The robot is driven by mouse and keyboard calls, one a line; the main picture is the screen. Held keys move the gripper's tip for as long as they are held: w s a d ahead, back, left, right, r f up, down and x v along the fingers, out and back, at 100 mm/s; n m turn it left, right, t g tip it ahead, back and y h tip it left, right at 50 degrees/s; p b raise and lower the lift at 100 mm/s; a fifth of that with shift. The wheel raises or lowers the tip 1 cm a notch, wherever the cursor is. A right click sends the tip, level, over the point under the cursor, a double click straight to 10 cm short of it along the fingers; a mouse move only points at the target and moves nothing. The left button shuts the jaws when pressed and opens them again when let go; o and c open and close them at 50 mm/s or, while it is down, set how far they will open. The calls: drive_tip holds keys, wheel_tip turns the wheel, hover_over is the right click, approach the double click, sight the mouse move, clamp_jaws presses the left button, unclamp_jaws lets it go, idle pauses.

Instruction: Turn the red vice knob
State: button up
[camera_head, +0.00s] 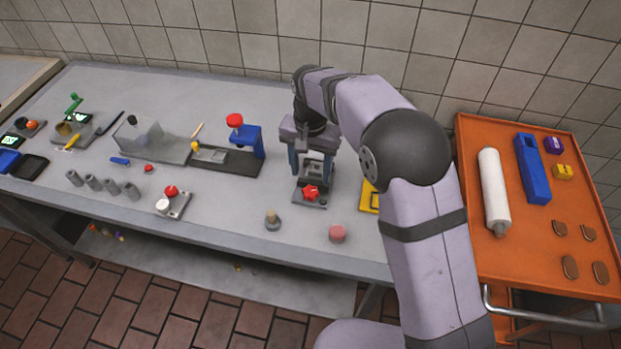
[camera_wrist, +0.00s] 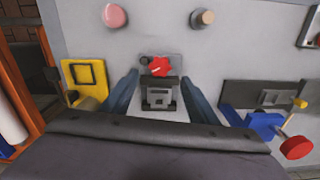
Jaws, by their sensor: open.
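The red vice knob (camera_head: 311,192) is star-shaped and sits on the front of a small grey vice (camera_head: 317,172) on the grey table. The knob also shows in the wrist view (camera_wrist: 160,67), above the dark vice body (camera_wrist: 159,95). My gripper (camera_head: 313,165) is over the vice, pointing down. In the wrist view its two blue-grey fingers (camera_wrist: 158,88) are spread wide, one on each side of the vice. They look apart from the knob, and nothing is held between them. Whether a finger touches the vice body I cannot tell.
A yellow frame (camera_head: 370,197) lies right of the vice. A blue press with a red knob (camera_head: 247,138) stands to its left. A pink disc (camera_head: 337,233) and a tan-topped peg (camera_head: 272,219) stand in front. An orange cart (camera_head: 540,270) is at the right.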

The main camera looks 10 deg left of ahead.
sight(311, 192)
drive_tip(key=shift+s+r+n+p, duration=0.15)
drive_tip(key=shift+n+p, duration=0.45)
drive_tip(key=shift+n, duration=0.6)
drive_tip(key=shift+f+n, duration=0.2)
drive_tip(key=shift+n, duration=0.4)
drive_tip(key=shift+f, duration=0.1)
drive_tip(key=shift+f+p, duration=1.55)
drive_tip(key=shift+f, duration=2)
drive_tip(key=c, duration=1)
